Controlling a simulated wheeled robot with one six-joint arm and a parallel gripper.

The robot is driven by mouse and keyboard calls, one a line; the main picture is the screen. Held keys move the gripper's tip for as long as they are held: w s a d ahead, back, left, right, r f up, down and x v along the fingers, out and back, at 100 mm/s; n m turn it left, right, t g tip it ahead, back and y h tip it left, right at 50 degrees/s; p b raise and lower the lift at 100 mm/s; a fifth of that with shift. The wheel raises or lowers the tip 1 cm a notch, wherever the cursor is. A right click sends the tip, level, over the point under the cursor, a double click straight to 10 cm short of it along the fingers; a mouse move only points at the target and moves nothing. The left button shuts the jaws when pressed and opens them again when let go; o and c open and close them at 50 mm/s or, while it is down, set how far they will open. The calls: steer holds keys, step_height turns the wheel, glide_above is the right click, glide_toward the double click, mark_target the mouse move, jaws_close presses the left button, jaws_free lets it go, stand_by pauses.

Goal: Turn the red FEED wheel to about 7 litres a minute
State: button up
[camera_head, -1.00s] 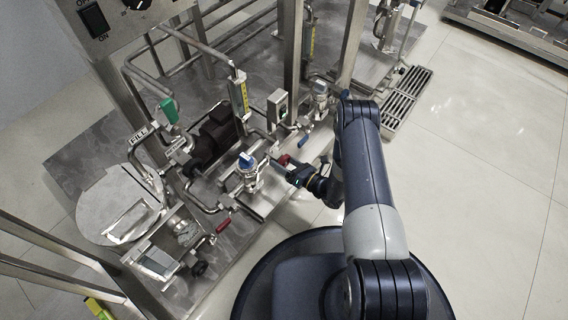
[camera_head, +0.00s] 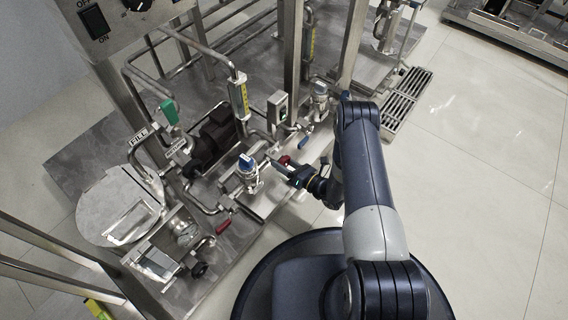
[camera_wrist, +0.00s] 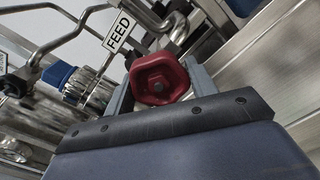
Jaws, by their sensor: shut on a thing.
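The red FEED wheel (camera_wrist: 158,80) is a lobed red knob with a grey centre. In the wrist view it sits between the two grey fingers of my gripper (camera_wrist: 160,72), which is shut on it. A white FEED label (camera_wrist: 117,30) is beside it on the pipe. In the head view the wheel (camera_head: 285,160) is a small red patch, mostly hidden by my gripper (camera_head: 278,167). An upright flow tube with a yellow strip (camera_head: 240,97) stands behind on the pipework. Its reading is too small to make out.
A blue-topped valve (camera_head: 246,162) stands left of my gripper, and a blue part (camera_wrist: 58,73) shows left in the wrist view. Steel posts and pipes crowd the skid behind. Open tiled floor (camera_head: 480,190) lies to the right.

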steer(key=n, duration=0.5)
steer(key=shift+n, duration=2.6)
steer(key=o, duration=1)
steer(key=shift+c, duration=0.2)
steer(key=shift+d, duration=0.1)
steer(key=p+v, duration=0.3)
steer(key=v, duration=0.7)
steer(key=shift+s+d, duration=0.25)
